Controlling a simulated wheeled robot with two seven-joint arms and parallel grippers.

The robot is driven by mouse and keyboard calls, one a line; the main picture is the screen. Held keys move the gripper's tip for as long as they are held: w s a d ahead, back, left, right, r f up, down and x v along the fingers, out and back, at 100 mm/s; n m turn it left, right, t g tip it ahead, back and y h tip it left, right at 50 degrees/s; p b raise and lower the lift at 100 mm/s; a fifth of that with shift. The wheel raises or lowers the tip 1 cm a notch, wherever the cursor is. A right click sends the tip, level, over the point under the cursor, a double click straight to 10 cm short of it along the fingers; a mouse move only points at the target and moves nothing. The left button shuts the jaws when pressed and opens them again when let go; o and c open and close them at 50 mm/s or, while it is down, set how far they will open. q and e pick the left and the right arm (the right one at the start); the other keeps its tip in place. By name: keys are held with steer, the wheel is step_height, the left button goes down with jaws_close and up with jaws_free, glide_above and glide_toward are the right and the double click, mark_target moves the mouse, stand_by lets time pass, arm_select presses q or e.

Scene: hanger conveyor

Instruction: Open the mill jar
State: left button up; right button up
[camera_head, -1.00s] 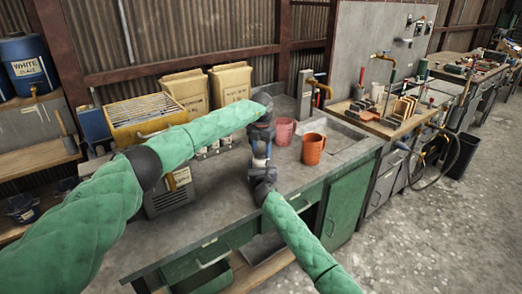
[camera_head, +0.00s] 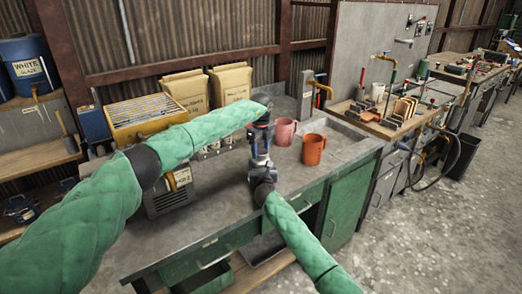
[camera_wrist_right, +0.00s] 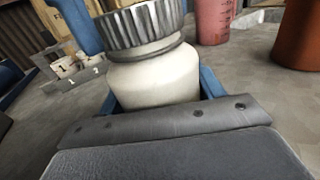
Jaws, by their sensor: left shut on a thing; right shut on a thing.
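The mill jar (camera_wrist_right: 152,80) is a cream-white rounded pot, upright and close up in the right wrist view. Its ridged grey lid (camera_wrist_right: 145,27) sits on top, cut off by the picture's upper edge. My right gripper (camera_head: 260,164) is shut on the jar's body, with blue fingers on both sides of it. My left gripper (camera_head: 261,126) is straight above the right one and shut at the lid's height; its fingertips are too small in the head view to show their exact contact. The two grippers hide most of the jar in the head view.
The bench top (camera_head: 215,205) in front is bare.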

mark_target(261, 151)
arm_select(q)
steer(key=n, duration=0.4)
steer(key=shift+r, duration=0.1)
arm_select(e)
steer(key=shift+a, duration=0.1)
arm_select(q)
steer(key=n, duration=0.3)
steer(key=shift+n, duration=0.3)
steer(key=shift+r, duration=0.15)
steer(key=shift+r, duration=0.7)
arm_select(e)
steer(key=shift+r, duration=0.1)
arm_select(q)
steer(key=shift+r, duration=0.25)
steer(key=shift+r, duration=2)
arm_select(e)
steer(key=o, duration=2)
steer(key=shift+c, duration=0.2)
steer(key=shift+s, duration=0.1)
